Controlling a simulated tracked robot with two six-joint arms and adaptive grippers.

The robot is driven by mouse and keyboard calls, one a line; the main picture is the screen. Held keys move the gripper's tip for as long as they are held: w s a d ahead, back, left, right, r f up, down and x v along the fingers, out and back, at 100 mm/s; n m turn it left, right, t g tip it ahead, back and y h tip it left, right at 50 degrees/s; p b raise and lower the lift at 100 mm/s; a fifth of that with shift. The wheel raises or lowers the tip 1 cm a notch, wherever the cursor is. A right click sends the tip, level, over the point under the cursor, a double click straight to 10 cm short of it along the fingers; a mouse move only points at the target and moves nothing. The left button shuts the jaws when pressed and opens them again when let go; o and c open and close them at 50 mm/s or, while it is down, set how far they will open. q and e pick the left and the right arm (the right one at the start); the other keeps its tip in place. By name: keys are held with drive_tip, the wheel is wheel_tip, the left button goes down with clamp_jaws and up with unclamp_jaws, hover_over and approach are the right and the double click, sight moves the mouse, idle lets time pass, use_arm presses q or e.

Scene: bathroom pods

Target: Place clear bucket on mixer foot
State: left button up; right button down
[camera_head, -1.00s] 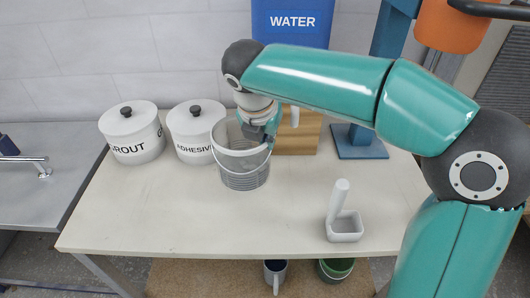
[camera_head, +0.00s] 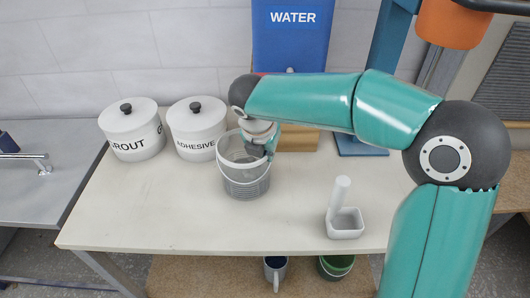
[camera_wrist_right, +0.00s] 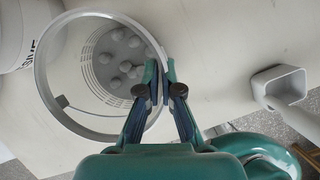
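The clear bucket (camera_head: 245,182) is a see-through ribbed pail, upright over the middle of the table. It also shows from above in the right wrist view (camera_wrist_right: 98,72), with round bumps on its bottom. My right gripper (camera_head: 265,152) is at the right side of its rim. In the wrist view its two fingers (camera_wrist_right: 160,72) are close together at the rim and appear shut on it. I cannot tell if the bucket touches the table. The mixer foot, a blue base plate (camera_head: 359,146) below a blue post, is at the back right, partly hidden by my right arm. My left gripper is not in view.
White pots marked grout (camera_head: 133,138) and adhesive (camera_head: 197,142) stand left of the bucket. A blue water tank (camera_head: 290,45) is behind. An orange bucket (camera_head: 452,25) hangs top right. The table's (camera_head: 160,215) front left is clear.

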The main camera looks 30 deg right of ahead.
drive_tip(key=c, duration=1.7)
unclamp_jaws()
drive_tip(key=o, duration=0.4)
